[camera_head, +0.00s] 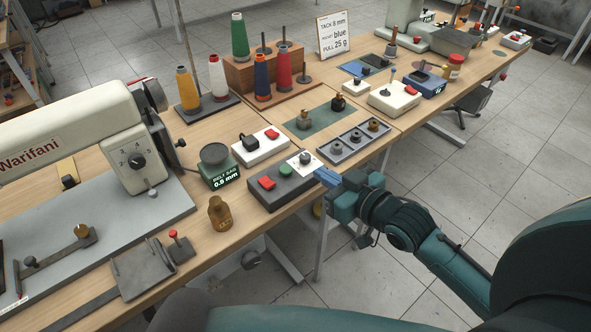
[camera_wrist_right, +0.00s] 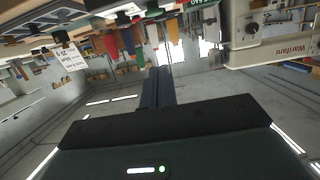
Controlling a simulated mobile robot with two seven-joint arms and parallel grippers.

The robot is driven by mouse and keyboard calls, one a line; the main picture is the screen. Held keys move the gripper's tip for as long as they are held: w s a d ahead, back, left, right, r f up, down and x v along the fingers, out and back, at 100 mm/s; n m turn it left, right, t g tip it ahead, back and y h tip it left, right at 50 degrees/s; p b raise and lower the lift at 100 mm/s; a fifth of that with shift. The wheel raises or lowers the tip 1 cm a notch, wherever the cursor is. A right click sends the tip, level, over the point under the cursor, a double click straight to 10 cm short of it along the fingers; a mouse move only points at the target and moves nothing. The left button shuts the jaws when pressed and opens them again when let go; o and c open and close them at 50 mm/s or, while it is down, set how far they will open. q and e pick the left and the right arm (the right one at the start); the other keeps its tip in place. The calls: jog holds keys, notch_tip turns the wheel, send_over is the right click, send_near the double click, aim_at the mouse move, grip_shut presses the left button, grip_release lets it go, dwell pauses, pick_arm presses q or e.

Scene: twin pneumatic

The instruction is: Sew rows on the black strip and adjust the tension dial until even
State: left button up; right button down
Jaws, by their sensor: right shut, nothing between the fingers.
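The white sewing machine (camera_head: 70,135), marked Warifani, stands at the left of the bench. Its round dial (camera_head: 137,160) faces front; the machine also shows upside down in the wrist view (camera_wrist_right: 275,35). A dark flat strip (camera_head: 82,311) lies at the bench's front left, beside a grey clamp plate (camera_head: 143,268); I cannot tell if it is the strip to be sewn. My right gripper (camera_head: 325,176) is shut and empty at the front edge, close to the right end of a dark control box (camera_head: 282,190). Contact is unclear. My left gripper is out of view.
The control box has red and green buttons and a white-plated knob (camera_head: 306,158). A brass weight (camera_head: 220,213) and a green-labelled block (camera_head: 217,168) stand left of it. A tray of pegs (camera_head: 354,142) lies behind. Thread spools (camera_head: 240,38) stand farther back.

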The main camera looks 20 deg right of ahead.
send_over(286, 171)
jog(key=s+d, duration=0.2)
jog(key=shift+s+a+f, duration=0.1)
jog(key=shift+a+f, duration=0.05)
jog(key=shift+f, duration=0.4)
jog(key=shift+s+a+f, duration=0.1)
jog(key=shift+f, duration=0.45)
notch_tip(286, 171, down, 3)
jog(key=shift+r, duration=0.1)
jog(key=shift+f, duration=0.65)
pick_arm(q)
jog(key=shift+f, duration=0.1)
pick_arm(e)
jog(key=shift+s, duration=0.1)
